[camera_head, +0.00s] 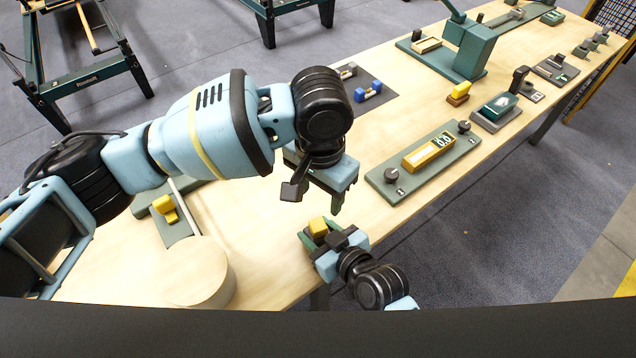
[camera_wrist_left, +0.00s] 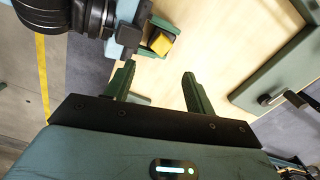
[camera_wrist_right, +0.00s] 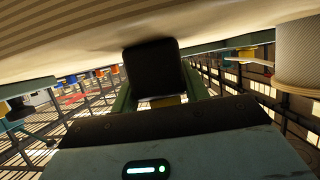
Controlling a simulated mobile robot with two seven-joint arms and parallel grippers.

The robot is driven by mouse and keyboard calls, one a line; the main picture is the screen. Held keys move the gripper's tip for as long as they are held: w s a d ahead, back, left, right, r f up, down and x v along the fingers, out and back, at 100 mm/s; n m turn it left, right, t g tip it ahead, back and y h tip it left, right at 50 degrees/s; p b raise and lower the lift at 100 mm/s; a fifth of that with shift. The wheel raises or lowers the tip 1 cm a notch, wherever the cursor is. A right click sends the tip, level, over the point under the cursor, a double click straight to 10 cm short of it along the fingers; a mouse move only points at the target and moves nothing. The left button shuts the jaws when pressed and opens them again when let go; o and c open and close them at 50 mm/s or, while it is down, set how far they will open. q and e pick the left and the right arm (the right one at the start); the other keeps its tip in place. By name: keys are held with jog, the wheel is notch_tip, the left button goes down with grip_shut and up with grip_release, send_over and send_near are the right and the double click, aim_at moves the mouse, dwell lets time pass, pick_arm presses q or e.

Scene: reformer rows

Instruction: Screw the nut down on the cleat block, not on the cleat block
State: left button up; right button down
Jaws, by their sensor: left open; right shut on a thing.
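My right gripper (camera_head: 322,236) is shut on a small yellow-topped block (camera_head: 318,226) at the table's near edge. The block shows yellow between the fingers in the left wrist view (camera_wrist_left: 161,42). In the right wrist view a dark block face (camera_wrist_right: 152,66) fills the space between the fingers. My left gripper (camera_head: 345,196) is open and empty above the near edge; its fingers (camera_wrist_left: 158,88) point toward the right gripper, apart from the block. I cannot tell which piece is the nut or which is the cleat block.
A green panel with a yellow display (camera_head: 428,153) and knobs lies right of my left gripper. A yellow-and-brown block (camera_head: 459,93) stands beyond it. A pale round cylinder (camera_head: 197,275) and a green plate with a yellow piece (camera_head: 166,205) are at the left. A green press (camera_head: 470,45) stands farther back.

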aim_at(318, 224)
pick_arm(q)
jog(key=n, duration=0.4)
jog(key=r+n, duration=0.1)
jog(key=n, duration=0.7)
jog(key=shift+a+r, duration=0.1)
jog(key=shift+r, duration=0.25)
notch_tip(318, 224, down, 12)
dwell(0.3)
jog(key=shift+c, duration=0.4)
